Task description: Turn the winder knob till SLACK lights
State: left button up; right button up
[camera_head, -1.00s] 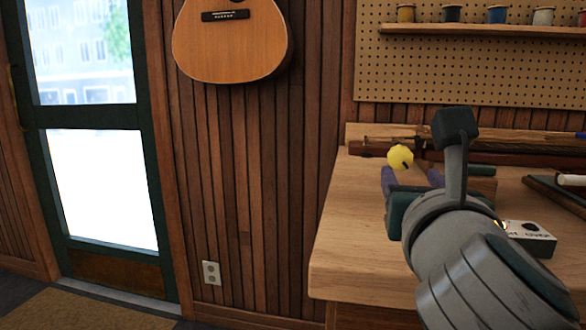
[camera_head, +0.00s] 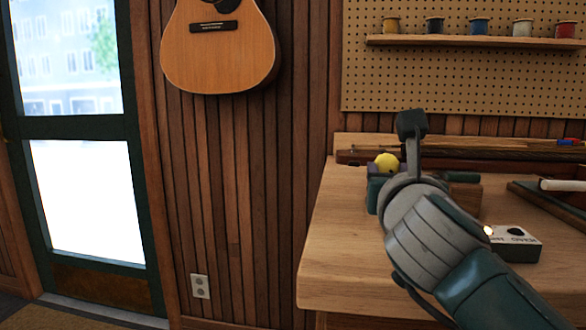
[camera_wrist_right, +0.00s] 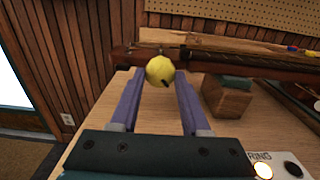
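The winder knob, a yellow ball with a dark mark (camera_head: 387,162), is at the back of the workbench, just beyond my right gripper. In the right wrist view the knob (camera_wrist_right: 160,71) lies between the tips of my right gripper (camera_wrist_right: 157,84). Its two purple-padded fingers are apart; I cannot tell whether either touches the knob. A white indicator box (camera_head: 518,247) has one lit yellowish lamp and one dark lamp beside "OVER". The wrist view shows the lit lamp (camera_wrist_right: 263,170) by letters ending in "RING". No SLACK label is readable; my arm hides part of the box. My left gripper is out of view.
A wooden block (camera_head: 466,194) stands right of the gripper. A long dark neck-like piece (camera_wrist_right: 225,69) lies behind the knob. A tray (camera_head: 560,200) with a white roll is at the right. The bench's left front (camera_head: 335,270) is clear.

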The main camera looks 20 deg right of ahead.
grip_shut()
